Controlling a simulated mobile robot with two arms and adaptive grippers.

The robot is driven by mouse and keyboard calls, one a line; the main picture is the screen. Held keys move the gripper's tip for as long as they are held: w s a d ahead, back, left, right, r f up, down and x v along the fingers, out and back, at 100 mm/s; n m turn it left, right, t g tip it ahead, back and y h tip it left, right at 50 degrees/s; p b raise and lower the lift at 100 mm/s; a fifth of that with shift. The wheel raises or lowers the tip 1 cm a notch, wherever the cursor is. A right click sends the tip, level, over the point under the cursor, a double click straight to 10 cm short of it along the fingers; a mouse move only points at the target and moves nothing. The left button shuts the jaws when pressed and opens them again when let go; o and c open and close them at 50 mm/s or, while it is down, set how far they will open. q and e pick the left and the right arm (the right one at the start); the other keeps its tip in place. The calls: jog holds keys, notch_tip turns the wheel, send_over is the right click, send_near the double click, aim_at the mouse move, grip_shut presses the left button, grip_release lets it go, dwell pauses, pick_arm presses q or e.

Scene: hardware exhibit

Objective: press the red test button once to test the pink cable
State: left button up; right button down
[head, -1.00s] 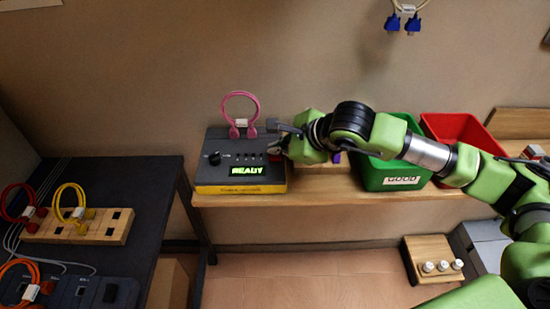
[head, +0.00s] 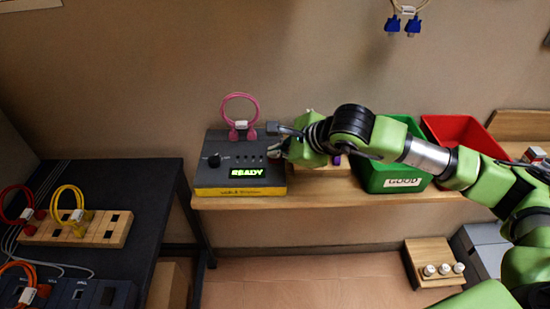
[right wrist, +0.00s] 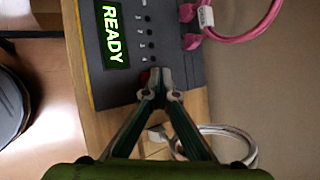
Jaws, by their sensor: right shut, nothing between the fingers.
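The dark grey cable tester (head: 215,178) stands on the wooden shelf, and its green display (head: 246,172) reads READY. The pink cable (head: 239,97) is looped upright, with both plugs in the tester's back edge; it also shows in the right wrist view (right wrist: 240,38). The red test button (right wrist: 144,76) shows only as a small bit of red beside my right fingertips. My right gripper (head: 274,151) is shut and empty, its tips over the right end of the tester's top. In the right wrist view its tips (right wrist: 160,78) hide most of the button; I cannot tell whether they touch it. My left gripper is out of view.
A green GOOD bin (head: 400,182) and a red bin (head: 462,131) stand right of the tester, behind my right arm. A white cable (right wrist: 240,135) lies near the gripper. A dark table (head: 120,177) at left holds a wooden rack (head: 105,230) with cables.

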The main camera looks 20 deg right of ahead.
aim_at(277, 160)
jog(key=shift+f+b, duration=0.3)
jog(key=shift+b, duration=0.05)
jog(key=shift+r, duration=0.2)
dwell(0.4)
jog(key=shift+r, duration=0.7)
jog(key=shift+r, duration=0.1)
jog(key=shift+r+p, duration=1.15)
jog(key=shift+r, duration=1.25)
